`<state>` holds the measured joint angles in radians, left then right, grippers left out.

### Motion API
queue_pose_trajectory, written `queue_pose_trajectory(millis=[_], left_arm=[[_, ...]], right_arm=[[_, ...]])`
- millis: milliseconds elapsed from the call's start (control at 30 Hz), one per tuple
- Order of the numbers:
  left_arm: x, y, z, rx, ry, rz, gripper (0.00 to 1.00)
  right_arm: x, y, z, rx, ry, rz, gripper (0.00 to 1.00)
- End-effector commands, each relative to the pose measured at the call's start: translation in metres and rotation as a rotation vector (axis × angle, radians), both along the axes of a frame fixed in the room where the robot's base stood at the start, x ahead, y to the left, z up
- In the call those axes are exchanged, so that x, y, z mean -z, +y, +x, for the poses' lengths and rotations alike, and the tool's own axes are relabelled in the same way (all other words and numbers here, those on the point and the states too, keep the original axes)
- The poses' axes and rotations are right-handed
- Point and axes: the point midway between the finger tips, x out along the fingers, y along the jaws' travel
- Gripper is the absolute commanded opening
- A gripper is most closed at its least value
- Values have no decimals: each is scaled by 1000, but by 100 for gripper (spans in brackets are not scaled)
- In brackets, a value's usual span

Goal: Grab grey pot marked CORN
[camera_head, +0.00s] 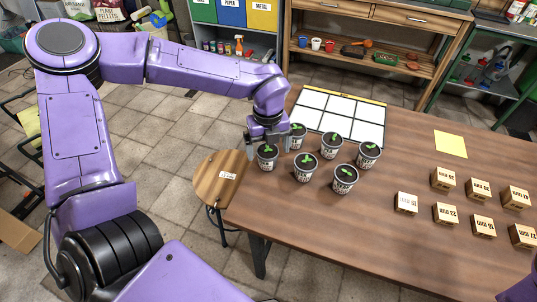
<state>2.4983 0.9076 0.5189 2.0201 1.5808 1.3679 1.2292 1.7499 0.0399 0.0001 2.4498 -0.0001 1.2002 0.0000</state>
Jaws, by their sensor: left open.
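Several small grey pots with dark soil and green seedlings stand upright in a cluster at the left end of the brown table. They are a left pot (268,163), a back pot (298,142), a middle pot (331,151), a front-left pot (305,173), a right pot (367,161) and a front pot (344,185). Their labels are too small to read, so I cannot tell which is marked CORN. My left gripper (268,147) is open, pointing down at the left and back pots. I cannot tell whether it touches either. My right gripper is out of view.
A white-panelled board (341,116) lies behind the pots. Several labelled wooden blocks (445,213) and a yellow sheet (450,144) lie to the right. A round wooden stool (212,185) stands against the table's left end. The table's front middle is clear.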

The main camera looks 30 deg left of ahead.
Motion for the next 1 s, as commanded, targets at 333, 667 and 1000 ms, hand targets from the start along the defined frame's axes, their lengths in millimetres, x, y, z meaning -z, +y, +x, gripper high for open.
queue_pose_trajectory(millis=[333,667,1000], left_arm=[[22,0,0,0,-1,1,95],[21,0,0,1,-1,0,33],[8,0,1,1,-5,1,32]], right_arm=[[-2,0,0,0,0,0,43],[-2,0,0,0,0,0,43],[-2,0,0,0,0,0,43]])
